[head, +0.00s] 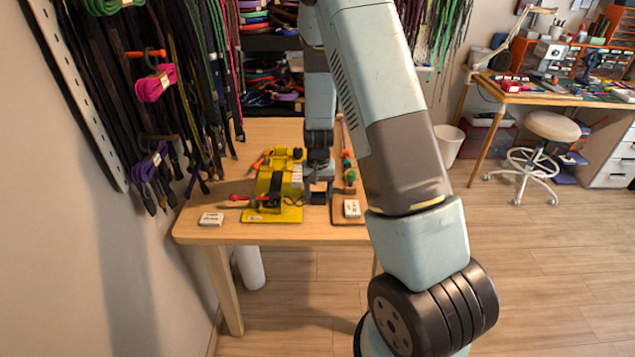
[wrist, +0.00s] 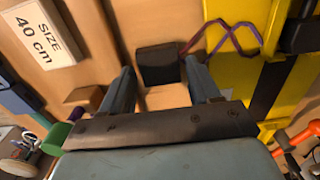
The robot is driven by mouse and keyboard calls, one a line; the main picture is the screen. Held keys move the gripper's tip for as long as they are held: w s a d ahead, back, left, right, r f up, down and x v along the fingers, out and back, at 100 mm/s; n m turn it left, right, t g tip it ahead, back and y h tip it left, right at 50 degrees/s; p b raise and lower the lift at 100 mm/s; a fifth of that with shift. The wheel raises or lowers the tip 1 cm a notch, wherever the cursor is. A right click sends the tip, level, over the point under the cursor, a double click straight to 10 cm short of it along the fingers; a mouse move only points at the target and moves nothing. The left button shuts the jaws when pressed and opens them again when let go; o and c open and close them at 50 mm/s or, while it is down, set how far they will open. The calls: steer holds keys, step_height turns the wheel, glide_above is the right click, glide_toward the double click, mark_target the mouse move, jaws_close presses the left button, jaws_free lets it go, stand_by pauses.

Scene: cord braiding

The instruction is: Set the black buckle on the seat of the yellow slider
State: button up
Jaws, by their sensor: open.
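The yellow slider (head: 270,187) stands on the wooden table, just left of my gripper (head: 319,187) in the head view. In the wrist view its yellow body (wrist: 228,80) fills the right side, with black parts on it. I cannot tell which part is its seat. A dark block, which looks like the black buckle (wrist: 158,64), lies at the fingertips of my gripper (wrist: 160,75) in the wrist view. The two fingers are apart, one on each side of it. I cannot tell whether they touch it. In the head view my arm and gripper mostly hide this spot.
A wooden board with a white size card (head: 351,208) lies right of the slider; the card (wrist: 38,32) reads "SIZE 40 cm". A purple cord (wrist: 222,36) lies across the slider's edge. Another white card (head: 211,219) lies at the table's left front. Cords hang at the left wall.

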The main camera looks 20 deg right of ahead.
mark_target(318, 196)
steer(key=shift+f, duration=0.5)
steer(key=c, duration=0.8)
steer(key=shift+r, duration=3)
steer(key=shift+a, duration=0.1)
steer(key=shift+w+a, duration=0.75)
steer(key=shift+a, duration=1.5)
steer(key=shift+w+a, duration=0.7)
steer(key=shift+a, duration=1.55)
steer(key=shift+w+a, duration=0.75)
steer(key=shift+a, duration=1.5)
steer(key=shift+w, duration=0.1)
